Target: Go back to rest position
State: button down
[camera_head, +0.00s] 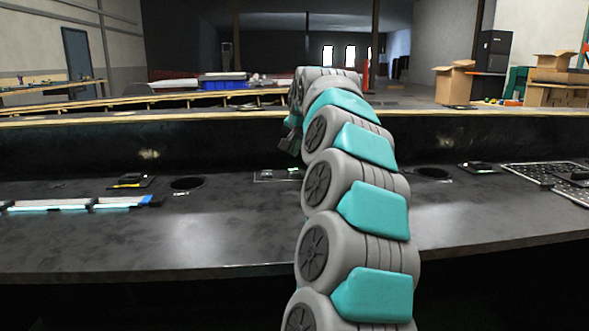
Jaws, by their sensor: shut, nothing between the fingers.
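My arm stretches forward from the bottom of the head view over the dark console (220,225), as a chain of grey and teal links. My gripper (288,145) is a small dark shape at the far end of the arm, left of the last links and partly hidden by them. It is shut and empty, above the back part of the console. A small panel with a green light (293,170) lies on the console just below it.
Another small device (130,182) and a blue-ended bar (80,203) lie on the left. A round dark opening (187,183) is nearby. A keyboard-like panel (545,174) is at right. A raised ledge (200,115) runs behind. The console's front middle is bare.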

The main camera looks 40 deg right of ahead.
notch_tip(320, 180, up, 2)
jog(key=shift+r+p, duration=0.2)
jog(key=shift+p, duration=0.25)
